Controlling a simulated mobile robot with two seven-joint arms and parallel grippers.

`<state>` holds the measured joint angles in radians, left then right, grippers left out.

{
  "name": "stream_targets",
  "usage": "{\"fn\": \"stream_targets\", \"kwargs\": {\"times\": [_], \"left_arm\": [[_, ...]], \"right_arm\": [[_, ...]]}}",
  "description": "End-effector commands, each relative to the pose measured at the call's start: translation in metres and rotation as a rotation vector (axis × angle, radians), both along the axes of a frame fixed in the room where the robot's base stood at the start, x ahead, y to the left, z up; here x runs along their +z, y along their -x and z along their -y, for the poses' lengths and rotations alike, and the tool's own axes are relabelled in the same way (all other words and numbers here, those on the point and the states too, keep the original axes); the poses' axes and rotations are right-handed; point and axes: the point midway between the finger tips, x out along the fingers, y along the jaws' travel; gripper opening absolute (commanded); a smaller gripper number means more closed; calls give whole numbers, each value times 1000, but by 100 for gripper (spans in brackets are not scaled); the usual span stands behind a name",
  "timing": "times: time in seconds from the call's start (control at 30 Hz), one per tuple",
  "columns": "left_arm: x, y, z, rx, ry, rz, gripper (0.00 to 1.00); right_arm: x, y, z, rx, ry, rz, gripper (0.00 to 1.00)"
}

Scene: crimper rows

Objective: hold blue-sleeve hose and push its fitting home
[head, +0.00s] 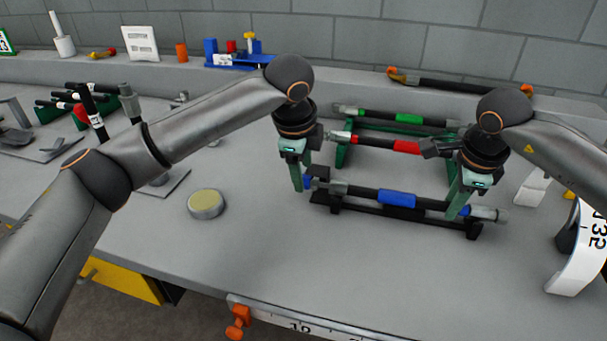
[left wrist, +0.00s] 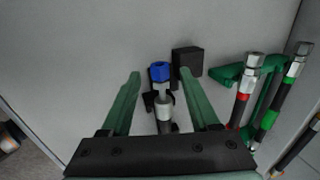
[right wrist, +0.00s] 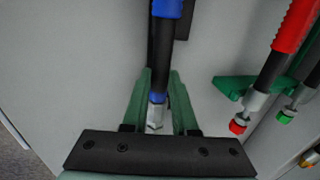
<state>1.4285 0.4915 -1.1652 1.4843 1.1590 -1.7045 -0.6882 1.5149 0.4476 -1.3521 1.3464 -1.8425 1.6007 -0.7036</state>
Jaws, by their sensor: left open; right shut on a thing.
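The blue-sleeve hose (head: 397,198) is black with silver end collars and lies along the front black rack (head: 405,213). Its left end carries a blue fitting (left wrist: 160,72); a short narrower piece shows between the blue hex and the silver collar (left wrist: 165,110). My left gripper (head: 302,186) is open, with its fingers on either side of that end, apart from it. My right gripper (head: 456,212) is shut on the blue-sleeve hose near its right end. In the right wrist view (right wrist: 158,90) its fingers flank the hose by a blue band and silver collar.
Behind lie a red-sleeve hose (head: 406,146) and a green-sleeve hose (head: 408,118) on green racks. A round yellow-topped tin (head: 206,204) stands left of my left gripper. A curved white numbered piece (head: 577,250) stands at the right. The bench in front of the rack is clear.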

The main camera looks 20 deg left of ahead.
Motion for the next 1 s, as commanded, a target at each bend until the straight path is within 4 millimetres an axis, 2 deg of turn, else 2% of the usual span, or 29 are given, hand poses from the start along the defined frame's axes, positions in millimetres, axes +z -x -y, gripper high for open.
{"fn": "stream_targets", "kwargs": {"times": [0.2, 0.53, 1.0], "left_arm": [[-19, -6, 0, 1, 1, -1, 62], [-22, -7, 0, 1, 1, 0, 61], [-21, -7, 0, 1, 1, 0, 8]], "right_arm": [[1, -1, 0, -1, 1, 2, 0], [0, -1, 0, -1, 1, 2, 0], [1, 0, 0, -1, 0, 2, 0]]}}
